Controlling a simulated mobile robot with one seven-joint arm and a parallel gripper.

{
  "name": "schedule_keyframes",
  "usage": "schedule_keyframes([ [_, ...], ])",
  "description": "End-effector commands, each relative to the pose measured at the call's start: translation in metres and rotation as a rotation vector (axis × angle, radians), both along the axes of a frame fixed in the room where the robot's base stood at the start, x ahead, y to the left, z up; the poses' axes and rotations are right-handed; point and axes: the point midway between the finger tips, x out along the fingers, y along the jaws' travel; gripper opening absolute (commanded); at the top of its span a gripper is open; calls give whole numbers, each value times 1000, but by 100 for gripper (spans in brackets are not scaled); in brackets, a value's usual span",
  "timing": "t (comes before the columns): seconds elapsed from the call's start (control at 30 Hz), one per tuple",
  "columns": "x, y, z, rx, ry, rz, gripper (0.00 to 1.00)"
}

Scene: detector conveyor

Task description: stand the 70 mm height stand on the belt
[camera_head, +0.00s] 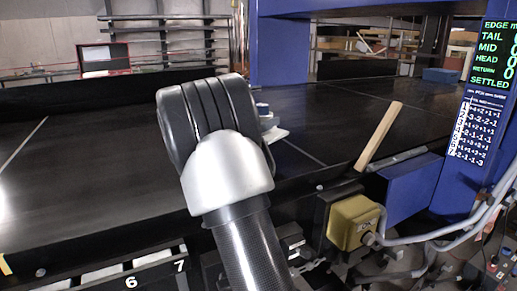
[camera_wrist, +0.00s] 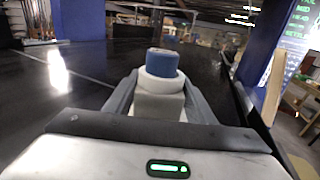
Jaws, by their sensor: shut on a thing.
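My gripper (camera_wrist: 159,100) is shut on a stand (camera_wrist: 161,82) in the wrist view. The stand has a pale block between the fingers, a wide white collar above it and a blue round top. It looks upright. In the head view my own arm hides most of the gripper and the stand; only a small blue and white part of the stand (camera_head: 263,108) shows past the wrist. The black belt (camera_head: 335,110) lies below and behind it. I cannot tell whether the stand's foot touches the belt. No size mark is legible on it.
A wooden bar (camera_head: 379,136) leans at the belt's near edge on the right. A blue post (camera_head: 279,50) rises at the far side. A yellow box (camera_head: 353,221) is mounted below the near edge. A display (camera_head: 500,50) stands at far right. The belt is largely clear.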

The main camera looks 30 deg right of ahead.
Motion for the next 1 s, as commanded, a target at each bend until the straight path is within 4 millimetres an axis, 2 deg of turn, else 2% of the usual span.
schedule_keyframes([
  [0.13,0,0,-27,-3,4,0,17],
  [0.37,0,0,-46,-3,2,0,17],
  [0.57,0,0,-73,-4,4,1,17],
  [0.97,0,0,-79,-3,-2,0,17],
  [1.0,0,0,-79,-1,1,1,53],
])
